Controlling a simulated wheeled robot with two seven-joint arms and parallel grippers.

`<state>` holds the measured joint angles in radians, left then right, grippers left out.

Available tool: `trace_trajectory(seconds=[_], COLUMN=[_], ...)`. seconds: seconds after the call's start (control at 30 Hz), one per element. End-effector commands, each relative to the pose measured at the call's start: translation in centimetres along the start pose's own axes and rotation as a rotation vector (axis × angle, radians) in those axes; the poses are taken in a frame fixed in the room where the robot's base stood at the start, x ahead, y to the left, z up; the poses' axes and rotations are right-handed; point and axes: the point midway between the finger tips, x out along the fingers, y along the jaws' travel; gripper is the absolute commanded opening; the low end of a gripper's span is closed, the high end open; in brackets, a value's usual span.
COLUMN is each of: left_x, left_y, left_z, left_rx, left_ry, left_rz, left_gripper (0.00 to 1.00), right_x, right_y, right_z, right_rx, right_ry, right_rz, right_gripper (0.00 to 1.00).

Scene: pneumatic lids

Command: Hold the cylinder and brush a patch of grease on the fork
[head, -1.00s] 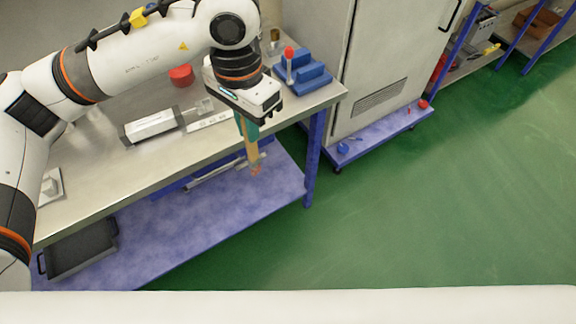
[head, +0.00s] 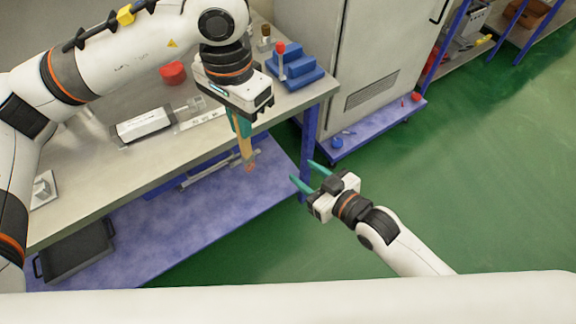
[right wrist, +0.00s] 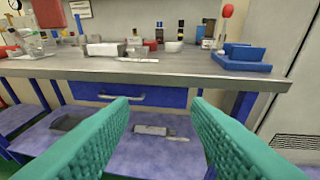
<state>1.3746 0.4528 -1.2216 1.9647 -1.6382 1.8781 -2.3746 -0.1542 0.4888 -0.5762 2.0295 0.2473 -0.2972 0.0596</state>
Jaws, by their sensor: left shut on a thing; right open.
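The cylinder (head: 142,123), a pale block-like body, lies on the steel bench; it also shows in the right wrist view (right wrist: 104,49). Its rod end with the fork (head: 193,106) points right, too small to make out clearly. My left gripper (head: 240,124) is shut on a brush (head: 246,148) with a tan handle, hanging tip down just off the bench's front edge. I cannot tell whether the brush tip carries grease. My right gripper (head: 302,172) is open and empty, in front of the bench and below its top; its teal fingers frame the bench in the right wrist view (right wrist: 160,104).
A blue stepped block (head: 298,68) with a red-knobbed stick (head: 280,56) stands at the bench's right end. A red container (head: 172,73) is behind the cylinder. A blue shelf (head: 180,225) lies below the bench top (head: 80,185). A grey cabinet (head: 370,60) stands right; green floor (head: 490,180) is clear.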

Motion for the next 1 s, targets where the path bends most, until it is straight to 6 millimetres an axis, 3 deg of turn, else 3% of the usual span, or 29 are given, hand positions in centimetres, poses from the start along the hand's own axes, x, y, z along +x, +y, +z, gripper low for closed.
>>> trace_trajectory(seconds=[0.03,0.1,0.2,0.33,0.57,1.0], left_x=[0.0,0.0,0.0,0.0,0.0,0.0], left_y=[0.0,0.0,0.0,0.0,0.0,0.0], left_z=[0.0,0.0,0.0,0.0,0.0,0.0], left_rx=[0.000,0.000,0.000,0.000,0.000,0.000], left_ry=[0.000,0.000,0.000,0.000,0.000,0.000], left_rz=[0.000,0.000,0.000,0.000,0.000,0.000], left_gripper=[0.00,0.00,0.00,0.00,0.00,0.00], right_x=[-0.7,-1.8,-3.4,-5.2,-5.6,1.6], right_y=[1.3,3.0,5.2,7.1,8.3,10.1], right_z=[2.7,5.7,9.2,12.1,13.9,15.8], right_rx=[-0.010,-0.015,-0.021,-0.024,-0.023,-0.022], right_ry=[-0.048,-0.103,-0.168,-0.223,-0.255,-0.257], right_rz=[0.038,0.086,0.145,0.200,0.231,0.231], right_gripper=[0.44,0.44,0.44,0.44,0.44,0.44])
